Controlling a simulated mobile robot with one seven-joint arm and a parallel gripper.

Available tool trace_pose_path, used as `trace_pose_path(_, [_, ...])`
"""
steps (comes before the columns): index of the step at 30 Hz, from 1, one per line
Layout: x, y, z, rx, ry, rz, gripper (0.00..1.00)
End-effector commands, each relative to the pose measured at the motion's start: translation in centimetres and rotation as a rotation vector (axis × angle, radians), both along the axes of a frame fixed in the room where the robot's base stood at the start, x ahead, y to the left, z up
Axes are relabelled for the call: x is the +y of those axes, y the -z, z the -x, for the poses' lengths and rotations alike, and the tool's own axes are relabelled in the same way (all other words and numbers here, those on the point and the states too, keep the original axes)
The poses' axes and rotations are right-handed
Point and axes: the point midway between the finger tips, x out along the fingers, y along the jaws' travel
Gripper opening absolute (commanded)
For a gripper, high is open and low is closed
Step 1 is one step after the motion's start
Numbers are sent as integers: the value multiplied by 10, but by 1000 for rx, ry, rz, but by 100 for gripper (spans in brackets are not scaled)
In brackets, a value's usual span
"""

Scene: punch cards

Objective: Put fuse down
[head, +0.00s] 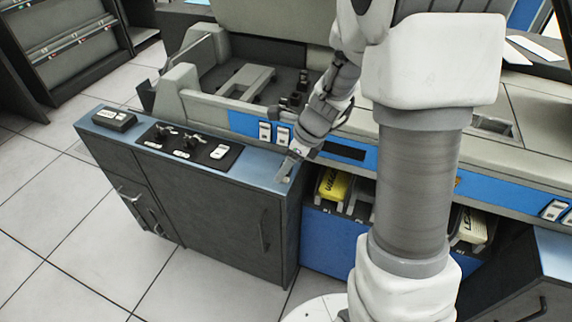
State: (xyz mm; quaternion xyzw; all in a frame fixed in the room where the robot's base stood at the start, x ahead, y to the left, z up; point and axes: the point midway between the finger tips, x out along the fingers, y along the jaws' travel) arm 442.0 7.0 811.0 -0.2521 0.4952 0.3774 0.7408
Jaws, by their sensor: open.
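My gripper (290,168) reaches down to the right end of the blue-grey top of a dark cabinet (255,168). It is open, with its fingertips at or just above that surface. The fingers are small and partly hidden by the wrist, so I cannot tell whether they touch the top. I cannot make out a fuse for certain; anything at the fingertips is too small to tell.
On the cabinet top lie a black panel (187,146) with knobs and white labels, and a small dark box (114,118). A grey-and-blue machine (245,120) stands behind. A yellow bag (333,185) sits in an opening right of the cabinet.

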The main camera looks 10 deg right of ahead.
Motion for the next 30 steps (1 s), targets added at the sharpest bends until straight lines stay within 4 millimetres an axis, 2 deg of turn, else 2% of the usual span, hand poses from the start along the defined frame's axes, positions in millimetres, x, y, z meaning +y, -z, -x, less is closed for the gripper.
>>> trace_pose_path(5, [-1, -7, 0, -1, 0, 0, 61])
trace_pose_path(8, [-5, -21, 3, -2, 2, -1, 61])
trace_pose_path(18, [-27, -89, 19, -4, 2, 1, 61])
trace_pose_path(26, [-36, -114, 27, -3, -5, 2, 61])
trace_pose_path(30, [-31, -129, 36, -52, -122, 38, 61])
